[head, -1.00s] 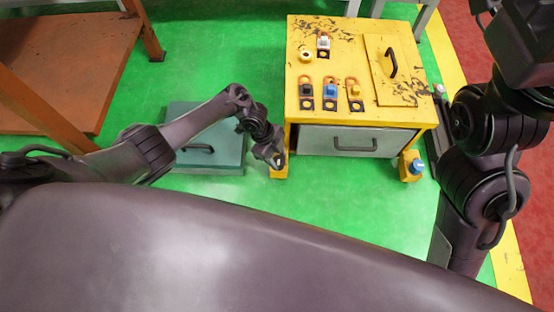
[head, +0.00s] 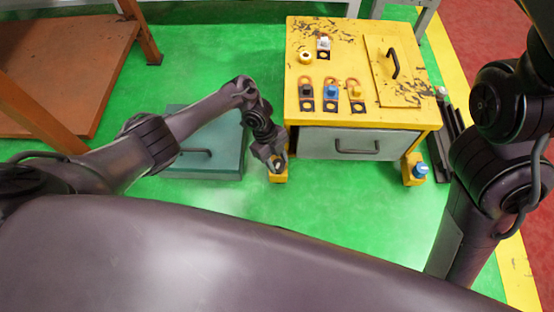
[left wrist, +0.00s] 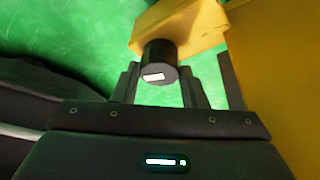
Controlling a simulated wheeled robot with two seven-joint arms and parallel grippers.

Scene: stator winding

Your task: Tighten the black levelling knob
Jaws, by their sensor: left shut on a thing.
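The black levelling knob (left wrist: 161,62), with a small white mark on its face, shows in the left wrist view below a yellow foot block (left wrist: 185,25). My left gripper (head: 279,164) is at the front left foot of the yellow cabinet (head: 340,110), and its jaws are shut on the black knob. In the left wrist view the dark fingers (left wrist: 160,85) stand on either side of the knob. In the head view the gripper mostly hides the knob. Only links of my right arm show at the right; its gripper is out of view.
A blue knob (head: 420,170) sits on the front right foot. A teal case (head: 205,165) lies close behind my left forearm. Green floor is open in front.

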